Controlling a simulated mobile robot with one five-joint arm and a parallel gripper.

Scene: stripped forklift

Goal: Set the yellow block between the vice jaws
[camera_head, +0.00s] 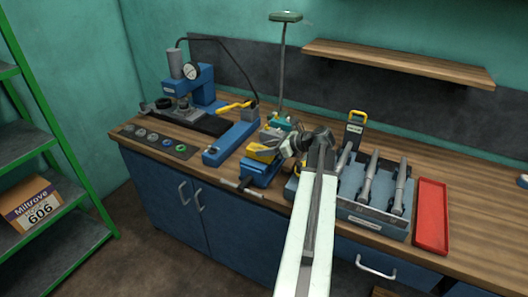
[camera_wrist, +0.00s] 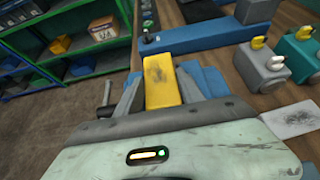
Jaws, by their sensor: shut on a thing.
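The yellow block (camera_wrist: 163,84) is upright between the two grey fingers of my gripper (camera_wrist: 159,90) in the wrist view. It has a dark smudge on its face. In the head view my gripper (camera_head: 276,148) is over the front of the bench, with the yellow block (camera_head: 261,153) at its tip. The blue vice (camera_head: 261,172) is directly below and around it at the bench edge. Blue vice parts (camera_wrist: 208,82) also show behind the block in the wrist view. The jaws are largely hidden, so I cannot tell whether the block is between them or above them.
A long blue tool (camera_head: 231,142) lies left of the vice. A blue rack (camera_head: 372,215) with grey tools stands close on the right, then a red tray (camera_head: 432,215). A gauge press (camera_head: 190,88) is at the back left. The bench's right end is mostly clear.

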